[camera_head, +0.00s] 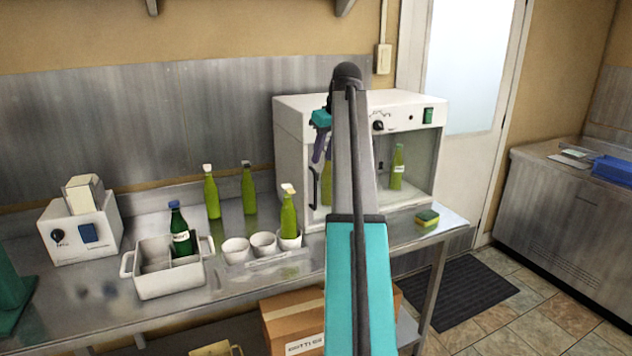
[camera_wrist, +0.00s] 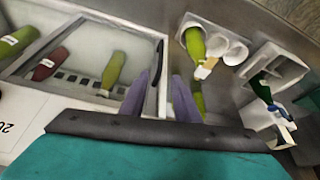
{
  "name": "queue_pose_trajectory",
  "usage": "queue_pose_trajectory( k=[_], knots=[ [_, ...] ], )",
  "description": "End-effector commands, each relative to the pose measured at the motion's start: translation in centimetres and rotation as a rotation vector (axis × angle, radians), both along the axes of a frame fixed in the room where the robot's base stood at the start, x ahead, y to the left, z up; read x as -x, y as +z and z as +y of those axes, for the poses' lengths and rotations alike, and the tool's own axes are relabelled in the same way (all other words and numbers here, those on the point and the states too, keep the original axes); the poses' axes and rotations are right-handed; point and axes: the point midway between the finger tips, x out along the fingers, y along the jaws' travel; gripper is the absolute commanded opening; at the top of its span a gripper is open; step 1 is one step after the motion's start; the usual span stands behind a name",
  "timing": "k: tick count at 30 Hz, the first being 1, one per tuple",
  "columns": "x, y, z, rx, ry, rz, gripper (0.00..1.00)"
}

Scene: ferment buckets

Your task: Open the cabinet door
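The white cabinet (camera_head: 292,150) stands on the metal bench in the head view, and its glass-fronted door looks shut. The door has a dark upright handle (camera_head: 313,188) near its left edge. In the wrist view the black handle (camera_wrist: 161,62) lies just beyond and roughly between the purple fingers of my gripper (camera_wrist: 160,98). The fingers are apart with nothing gripped. In the head view my gripper (camera_head: 319,150) is at the left front of the cabinet, near the handle's top. My arm hides the middle of the door. Bottles show behind the glass (camera_wrist: 88,62).
Left of the cabinet stand green bottles (camera_head: 211,194), white cups (camera_head: 236,250), a divided white bin (camera_head: 168,283) with a dark green bottle, and a white device (camera_head: 80,235). A sponge (camera_head: 427,217) lies at the cabinet's front right. A cardboard box (camera_head: 290,312) sits below the bench.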

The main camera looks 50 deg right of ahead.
Motion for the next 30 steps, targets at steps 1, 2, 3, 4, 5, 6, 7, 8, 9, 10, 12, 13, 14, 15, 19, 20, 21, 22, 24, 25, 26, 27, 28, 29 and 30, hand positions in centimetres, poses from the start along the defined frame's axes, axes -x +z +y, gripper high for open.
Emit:
queue_pose_trajectory(
  k=[1, 2, 3, 4, 5, 6, 7, 8, 9, 10, 12, 13, 14, 15, 19, 20, 21, 22, 24, 25, 26, 27, 28, 29, 30],
  knots=[
    [-0.2, -0.7, 0.0, -0.001, 0.0, 0.002, 0.29],
    [-0.3, -1.0, 0.0, -0.001, 0.0, 0.002, 0.29],
    [-0.5, -1.4, 0.0, -0.001, 0.0, 0.001, 0.29],
    [-0.7, -1.8, -0.1, -0.001, 0.0, 0.001, 0.29],
    [-0.8, -2.2, -0.1, -0.001, 0.0, 0.002, 0.29],
    [-1.0, -2.8, -0.1, -0.002, -0.001, 0.002, 0.29],
    [-1.1, -3.1, -0.2, -0.002, -0.001, 0.002, 0.29],
    [-1.3, -3.5, -0.2, -0.002, -0.001, 0.002, 0.29],
    [-1.5, -4.0, -0.3, -0.001, -0.001, 0.001, 0.29],
    [-1.7, -4.4, -0.3, -0.002, -0.001, 0.002, 0.29],
    [-2.0, -5.3, -0.4, -0.002, -0.001, 0.002, 0.29],
    [-2.2, -5.6, -0.4, -0.001, -0.001, 0.002, 0.29],
    [-2.3, -6.0, -0.4, -0.001, -0.001, 0.001, 0.29],
    [-2.5, -6.5, -0.5, -0.001, -0.001, 0.002, 0.29],
    [-3.2, -8.0, -0.6, -0.001, -0.001, 0.001, 0.29],
    [-3.3, -8.4, -0.6, -0.001, -0.001, 0.002, 0.29],
    [-3.5, -8.8, -0.7, -0.001, -0.001, 0.002, 0.29],
    [-3.6, -9.1, -0.7, -0.001, -0.001, 0.003, 0.29],
    [-3.8, -9.7, -0.8, 0.0, -0.001, 0.001, 0.29],
    [-3.9, -9.9, -0.8, 0.0, -0.001, 0.001, 0.29],
    [-4.0, -10.1, -0.8, 0.0, -0.001, 0.001, 0.29],
    [-4.1, -10.4, -0.8, 0.0, -0.001, 0.001, 0.29],
    [-4.1, -10.5, -0.9, 0.0, -0.001, 0.001, 0.29],
    [-4.2, -10.6, -0.9, 0.0, -0.002, 0.002, 0.29],
    [-4.2, -10.8, -0.9, 0.0, -0.002, 0.002, 0.29]
  ],
)
